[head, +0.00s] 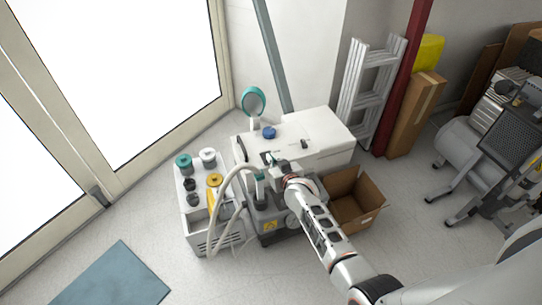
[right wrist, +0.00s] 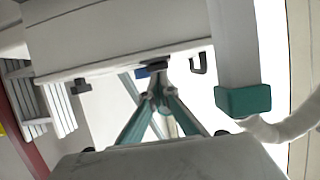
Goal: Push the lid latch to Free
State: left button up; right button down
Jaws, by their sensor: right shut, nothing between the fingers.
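The white compressor housing (head: 318,134) stands mid-floor with a flat lid on top. A small dark fitting (head: 304,144) on it may be the lid latch; its marking is too small to read. My right gripper (head: 274,160) is at the housing's front edge, fingers pointing at it. In the right wrist view its teal fingers (right wrist: 156,84) are shut and empty. Their tips are close to a dark blue and black part (right wrist: 151,70) under the white panel (right wrist: 120,40); I cannot tell whether they touch. A black knob (right wrist: 82,86) and a black hook-shaped handle (right wrist: 198,64) flank it.
A teal-capped hose end (right wrist: 243,101) is right of the fingers. In the head view, a unit with coloured caps (head: 194,236) and pale hoses stands left of my arm. An open cardboard box (head: 352,216) is at right; a ladder (head: 365,85) leans behind. Front-left floor holds a blue mat (head: 115,278).

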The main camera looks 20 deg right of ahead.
pick_arm(q)
jog(key=shift+s+f, duration=0.2)
jog(key=shift+s, duration=0.05)
pick_arm(e)
jog(key=shift+s+f, duration=0.1)
jog(key=shift+f, duration=0.35)
jog(key=shift+r, duration=0.1)
jog(key=shift+r+p, duration=0.55)
jog(key=shift+r, duration=0.15)
pick_arm(q)
jog(key=shift+w+r, duration=0.4)
jog(key=shift+r, duration=0.25)
jog(key=shift+w+r, duration=0.4)
jog(key=shift+r, duration=0.2)
